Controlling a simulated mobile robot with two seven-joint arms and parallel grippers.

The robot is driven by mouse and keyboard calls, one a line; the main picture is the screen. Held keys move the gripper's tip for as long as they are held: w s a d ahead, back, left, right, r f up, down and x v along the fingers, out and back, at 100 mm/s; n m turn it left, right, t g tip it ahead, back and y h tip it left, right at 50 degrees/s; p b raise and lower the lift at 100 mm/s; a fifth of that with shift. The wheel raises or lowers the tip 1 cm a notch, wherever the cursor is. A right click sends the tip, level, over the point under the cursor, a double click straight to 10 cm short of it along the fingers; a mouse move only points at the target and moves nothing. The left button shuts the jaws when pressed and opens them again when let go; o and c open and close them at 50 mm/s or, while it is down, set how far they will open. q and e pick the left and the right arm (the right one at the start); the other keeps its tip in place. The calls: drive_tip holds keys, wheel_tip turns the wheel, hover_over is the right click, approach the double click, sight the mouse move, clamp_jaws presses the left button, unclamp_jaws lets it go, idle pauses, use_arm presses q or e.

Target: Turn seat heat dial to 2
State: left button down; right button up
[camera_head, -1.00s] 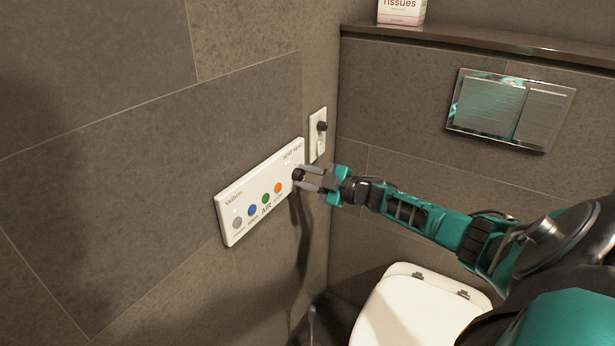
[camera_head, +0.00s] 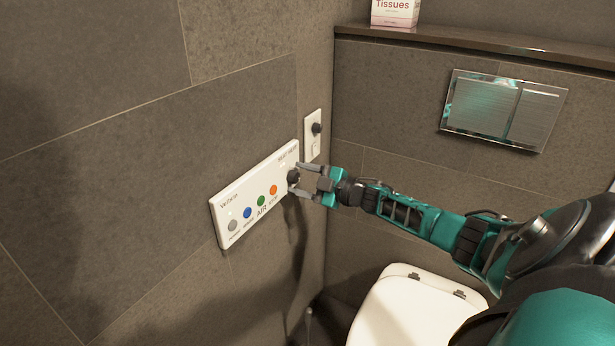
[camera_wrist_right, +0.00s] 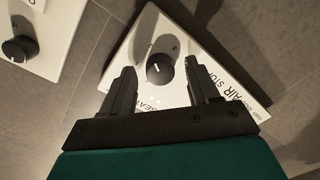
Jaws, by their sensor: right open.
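The seat heat dial (camera_head: 293,176) is a black round knob at the right end of the white control panel (camera_head: 228,207) on the left wall. In the right wrist view the dial (camera_wrist_right: 160,68) shows a white pointer line, and part of the label "SEAT" is visible below it. My right gripper (camera_head: 300,181) is open at the dial. In the wrist view its two fingers stand on either side of the dial, with gaps between. The dial's setting numbers are too small to read. My left gripper is not in view.
Colored buttons (camera_head: 261,201) line the panel left of the dial. A small white plate with another black knob (camera_head: 316,128) is just right of the panel. A toilet lid (camera_head: 415,312) is below my arm. A flush plate (camera_head: 503,110) and tissue box (camera_head: 395,12) are behind.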

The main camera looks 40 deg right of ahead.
drive_tip(key=shift+s+d, duration=0.2)
drive_tip(key=shift+s, duration=0.3)
use_arm(q)
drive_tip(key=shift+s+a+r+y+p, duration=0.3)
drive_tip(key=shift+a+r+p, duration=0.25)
drive_tip(key=shift+p, duration=0.7)
use_arm(e)
drive_tip(key=v, duration=1.1)
drive_tip(key=shift+s, duration=0.45)
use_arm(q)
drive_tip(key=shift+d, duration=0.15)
